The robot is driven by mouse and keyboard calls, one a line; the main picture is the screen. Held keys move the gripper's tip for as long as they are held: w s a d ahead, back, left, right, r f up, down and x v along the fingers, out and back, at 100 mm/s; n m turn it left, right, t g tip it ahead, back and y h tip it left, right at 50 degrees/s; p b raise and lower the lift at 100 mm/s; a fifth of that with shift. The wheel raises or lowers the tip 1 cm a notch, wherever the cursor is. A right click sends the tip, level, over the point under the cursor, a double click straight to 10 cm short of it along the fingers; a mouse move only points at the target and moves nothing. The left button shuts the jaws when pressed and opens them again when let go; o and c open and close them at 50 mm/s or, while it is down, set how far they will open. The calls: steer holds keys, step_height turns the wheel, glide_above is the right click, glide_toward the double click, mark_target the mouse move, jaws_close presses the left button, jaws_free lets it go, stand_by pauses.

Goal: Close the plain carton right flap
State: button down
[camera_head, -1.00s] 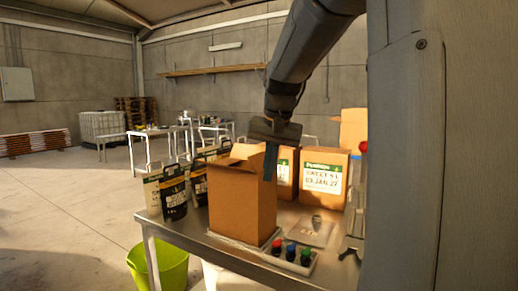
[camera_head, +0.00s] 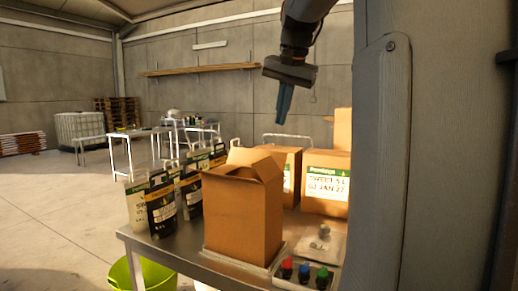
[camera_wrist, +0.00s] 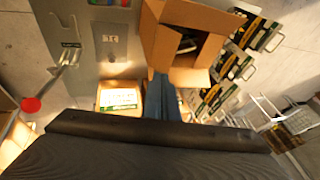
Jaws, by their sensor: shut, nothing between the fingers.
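The plain brown carton (camera_head: 243,215) stands upright on the metal table with its top open. In the head view one flap (camera_head: 268,169) rises at a slant on its right side, and another stands at the back. In the wrist view I look down into the open carton (camera_wrist: 152,42); flaps (camera_wrist: 203,14) stick out around the opening and something dark is inside. My gripper (camera_head: 282,118) is shut and empty, fingers pointing down, above and to the right of the carton in the head view, apart from it. Its fingers (camera_wrist: 164,92) also show in the wrist view.
Labelled brown cartons (camera_head: 326,181) stand at the right behind the plain one. Several black and white pouches (camera_head: 161,207) stand to its left. A tray with coloured-capped bottles (camera_head: 303,272) lies at the front right. A green bucket (camera_head: 158,272) is below.

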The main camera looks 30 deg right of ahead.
steer(key=p, duration=0.2)
glide_toward(263, 161)
steer(key=d+f, duration=0.2)
steer(key=shift+w+a+f+p, duration=0.2)
steer(key=shift+w+f+p, duration=0.15)
steer(key=shift+f, duration=0.2)
steer(key=shift+w+a+f+p, duration=0.15)
steer(key=shift+w+f+p, duration=0.2)
steer(key=shift+f, duration=0.25)
steer(key=shift+w+a+f, duration=0.2)
steer(key=shift+w+f, duration=0.15)
steer(key=shift+f, duration=0.1)
steer(key=shift+a, duration=0.1)
steer(key=shift+w+g+p, duration=0.25)
steer(key=shift+g+p, duration=0.05)
steer(key=shift+p, duration=0.25)
